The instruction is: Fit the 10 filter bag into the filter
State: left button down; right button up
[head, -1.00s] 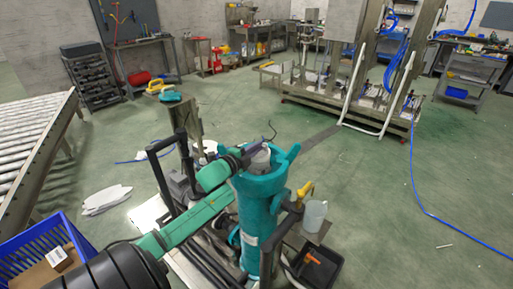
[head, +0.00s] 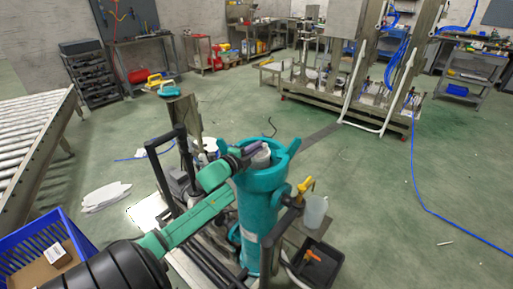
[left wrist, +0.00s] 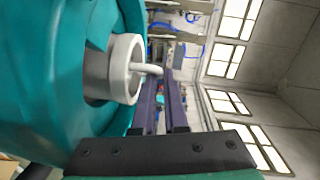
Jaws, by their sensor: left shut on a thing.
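The filter (head: 258,222) is a tall teal cylinder with an open top, upright in the middle of the head view. The filter bag (head: 262,157) shows as a pale grey-white top in its mouth; its lower part is hidden. In the left wrist view the bag appears as a grey-white ring (left wrist: 124,70) with a looped handle, beside the teal wall (left wrist: 55,75). My left gripper (head: 252,148) is at the filter's mouth. Its two dark purple fingers (left wrist: 164,95) are shut on the bag's handle. My right gripper is not in view.
A yellow handle (head: 306,185) and a translucent jug (head: 315,211) are right of the filter. A black tray (head: 318,266) with an orange item lies below them. A blue crate (head: 35,258) stands at lower left. The floor at right is mostly clear, with a blue hose (head: 425,210).

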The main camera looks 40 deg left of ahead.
pick_arm(q)
jog(key=shift+f+b, duration=0.3)
jog(key=shift+f, duration=0.15)
jog(key=c, duration=0.9)
grip_release()
jog(key=shift+s+d+f, duration=0.1)
jog(key=shift+f, duration=0.1)
jog(key=shift+s, duration=0.25)
jog(key=s, duration=0.4)
jog(key=s+r, duration=0.1)
jog(key=s, duration=0.4)
jog(key=s+r, duration=0.1)
jog(key=s, duration=0.3)
jog(key=shift+s+d+r+b, duration=0.15)
jog(key=shift+s+d+b, duration=0.2)
jog(key=shift+d+b, duration=0.05)
